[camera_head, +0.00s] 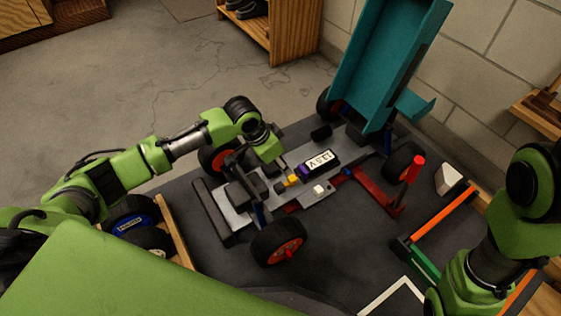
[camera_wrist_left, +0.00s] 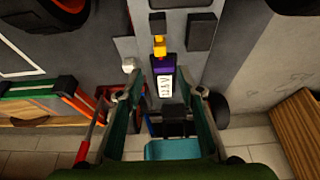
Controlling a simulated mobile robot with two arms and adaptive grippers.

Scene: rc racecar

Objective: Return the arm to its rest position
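The racecar chassis (camera_head: 318,203) stands on a dark mat, with black and orange wheels and a teal body panel (camera_head: 385,60) raised at its far end. A battery labelled like 12.5 V (camera_head: 318,163) lies on the chassis beside a yellow connector (camera_head: 292,181). My left arm reaches in from the left, and its gripper (camera_head: 282,167) is over the chassis near the battery. In the left wrist view the fingers (camera_wrist_left: 158,82) are spread, with the battery (camera_wrist_left: 165,82) visible between them and nothing gripped. My right arm shows at the right; its gripper is not visible.
A red jack (camera_head: 380,195) with an upright handle stands beside the chassis. Spare tires (camera_head: 140,225) lie in a wooden rack at the left. Orange and green bars (camera_head: 443,218) lie at the right.

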